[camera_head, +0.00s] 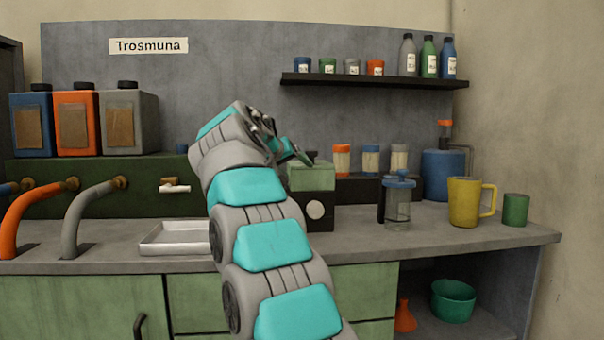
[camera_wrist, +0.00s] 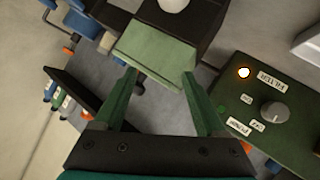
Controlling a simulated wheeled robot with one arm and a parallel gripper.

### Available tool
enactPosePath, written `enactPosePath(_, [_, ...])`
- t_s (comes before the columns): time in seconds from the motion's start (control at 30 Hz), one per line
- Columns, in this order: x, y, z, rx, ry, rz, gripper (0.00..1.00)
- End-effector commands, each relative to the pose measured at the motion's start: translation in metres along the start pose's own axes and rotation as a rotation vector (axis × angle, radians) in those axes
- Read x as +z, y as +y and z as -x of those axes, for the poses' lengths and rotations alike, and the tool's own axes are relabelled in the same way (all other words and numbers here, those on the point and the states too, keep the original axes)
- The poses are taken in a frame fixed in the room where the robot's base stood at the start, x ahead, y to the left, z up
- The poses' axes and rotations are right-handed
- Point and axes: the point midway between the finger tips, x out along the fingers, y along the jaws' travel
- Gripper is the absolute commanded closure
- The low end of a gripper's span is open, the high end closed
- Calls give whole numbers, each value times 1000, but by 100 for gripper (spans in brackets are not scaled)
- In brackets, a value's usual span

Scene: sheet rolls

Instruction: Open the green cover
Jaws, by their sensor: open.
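The green cover (camera_head: 312,177) sits on top of a dark machine (camera_head: 345,191) on the counter, just right of my arm in the head view. It looks down, lying over the machine's top. In the wrist view the green cover (camera_wrist: 158,58) is straight ahead, with its near edge close to my fingertips. My gripper (camera_wrist: 162,76) is open, its two green fingers spread to either side of that edge with nothing between them. In the head view my gripper (camera_head: 297,152) is at the upper left of the cover, partly hidden by my wrist. I cannot tell whether a finger touches the cover.
A green panel (camera_wrist: 285,110) with a knob and a lit lamp is close to the right in the wrist view. A blue-lidded jar (camera_head: 397,208), a yellow mug (camera_head: 464,203) and a green cup (camera_head: 515,210) stand to the right. A white tray (camera_head: 172,249) lies left of my arm.

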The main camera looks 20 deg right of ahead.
Motion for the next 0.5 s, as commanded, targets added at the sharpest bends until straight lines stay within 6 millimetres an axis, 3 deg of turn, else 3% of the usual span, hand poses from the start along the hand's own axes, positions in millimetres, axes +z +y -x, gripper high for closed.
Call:
enactPosePath(0.23, [15,-3,1,-35,-41,40,27])
enactPosePath(0.5, [18,-4,2,-43,-48,46,27])
